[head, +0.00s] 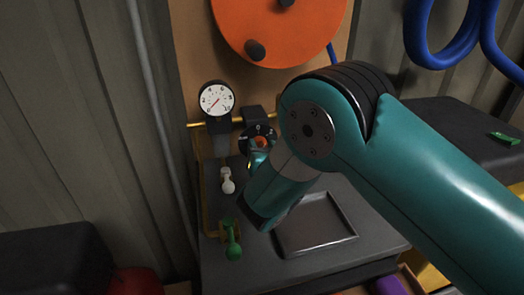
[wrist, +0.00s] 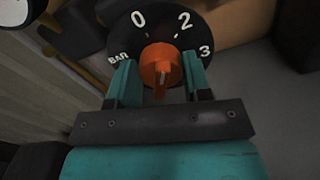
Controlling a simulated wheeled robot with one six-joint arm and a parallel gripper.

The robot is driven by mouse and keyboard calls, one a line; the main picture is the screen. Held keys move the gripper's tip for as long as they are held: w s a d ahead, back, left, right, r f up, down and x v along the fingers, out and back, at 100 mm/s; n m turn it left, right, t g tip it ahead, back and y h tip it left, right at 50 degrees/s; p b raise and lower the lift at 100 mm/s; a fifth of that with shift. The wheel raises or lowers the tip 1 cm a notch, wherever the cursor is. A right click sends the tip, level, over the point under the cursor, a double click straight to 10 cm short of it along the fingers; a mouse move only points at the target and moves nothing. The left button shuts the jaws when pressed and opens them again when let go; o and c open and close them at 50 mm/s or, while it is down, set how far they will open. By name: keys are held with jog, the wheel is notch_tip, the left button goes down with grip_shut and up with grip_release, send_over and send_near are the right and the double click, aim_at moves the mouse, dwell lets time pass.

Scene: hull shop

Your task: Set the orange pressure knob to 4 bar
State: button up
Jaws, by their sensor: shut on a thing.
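The orange pressure knob (wrist: 161,62) sits on a round black dial plate (wrist: 123,30), which reads BAR, 0, 2 and 3 in the wrist view. My gripper (wrist: 159,66) is shut on the knob, one teal finger at each side. The knob's ridge runs downward in that view, and the lower part of the plate is hidden by my gripper. In the head view the knob (head: 261,141) shows small behind my gripper (head: 257,149). A white round gauge (head: 216,98) stands left of it, its red needle pointing to the lower left, near 0.
A white-handled valve (head: 227,181) and a green-handled valve (head: 232,240) stand on the dark bench, left of my arm. A shallow tray (head: 316,225) lies at the right. A large orange wheel (head: 280,30) hangs above. Blue hose (head: 452,55) hangs at the upper right.

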jog(key=shift+m, duration=0.3)
jog(key=o, duration=0.9)
jog(key=b+v, duration=1.4)
jog(key=v, duration=0.2)
jog(key=shift+f+b, duration=0.15)
jog(key=shift+b, duration=0.15)
jog(key=shift+s+d+r+b, duration=0.2)
jog(key=shift+s+d+b, duration=0.1)
jog(key=shift+s, duration=0.35)
